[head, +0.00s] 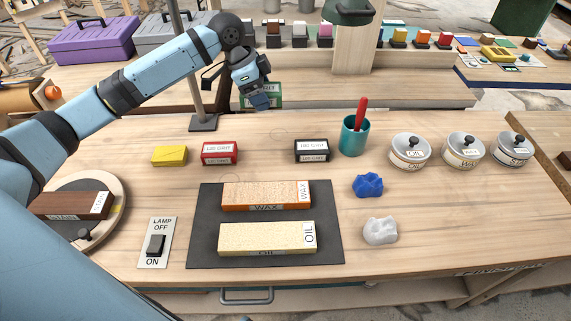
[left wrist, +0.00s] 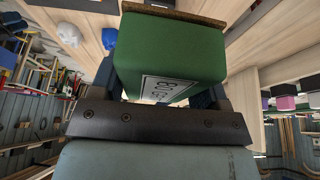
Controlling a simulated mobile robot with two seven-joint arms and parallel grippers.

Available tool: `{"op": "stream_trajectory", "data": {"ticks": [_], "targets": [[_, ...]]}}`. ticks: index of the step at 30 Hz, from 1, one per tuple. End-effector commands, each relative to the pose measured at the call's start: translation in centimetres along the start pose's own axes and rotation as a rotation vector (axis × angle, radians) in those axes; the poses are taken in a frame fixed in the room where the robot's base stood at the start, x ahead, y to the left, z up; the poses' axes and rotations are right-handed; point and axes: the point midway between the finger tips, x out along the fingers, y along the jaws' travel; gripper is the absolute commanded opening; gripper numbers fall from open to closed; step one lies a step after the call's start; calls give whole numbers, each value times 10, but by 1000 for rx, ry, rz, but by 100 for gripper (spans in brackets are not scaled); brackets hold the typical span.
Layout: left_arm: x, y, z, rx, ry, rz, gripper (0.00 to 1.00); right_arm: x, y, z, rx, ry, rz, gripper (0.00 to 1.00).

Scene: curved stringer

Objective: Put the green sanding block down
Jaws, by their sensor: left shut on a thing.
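The green sanding block (left wrist: 165,55) fills the middle of the left wrist view, with a white label reading 80 on its side and a brown edge along its top. My left gripper (head: 260,98) is shut on it. In the head view the green block (head: 276,102) shows partly behind the gripper, above the back part of the bench (head: 380,270), beyond the red block (head: 220,153) and the black block (head: 312,151). Whether it touches anything below is hard to tell. My right gripper is not in view.
A yellow block (head: 169,155) lies left of the red one. A lamp post (head: 203,122) stands just left of the gripper. A teal cup (head: 354,136) stands to the right. Bare wood lies between the red and black blocks. A dark mat (head: 195,245) holds two labelled wooden boards.

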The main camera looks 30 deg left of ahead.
Motion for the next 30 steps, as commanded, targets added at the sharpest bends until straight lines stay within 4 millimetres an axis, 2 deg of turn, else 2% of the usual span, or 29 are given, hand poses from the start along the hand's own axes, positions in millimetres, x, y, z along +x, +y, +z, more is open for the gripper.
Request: {"op": "stream_trajectory", "data": {"ticks": [2,5,15,19,30], "targets": [[0,-1,3,-8,1,-4,43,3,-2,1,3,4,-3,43],[11,-1,9,-12,-1,-2,43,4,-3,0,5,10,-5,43],[94,0,43,-13,-1,-1,43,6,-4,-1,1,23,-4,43],[121,-1,54,-11,0,-2,43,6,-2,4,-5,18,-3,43],[154,0,67,-10,1,-3,43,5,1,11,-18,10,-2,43]]}}
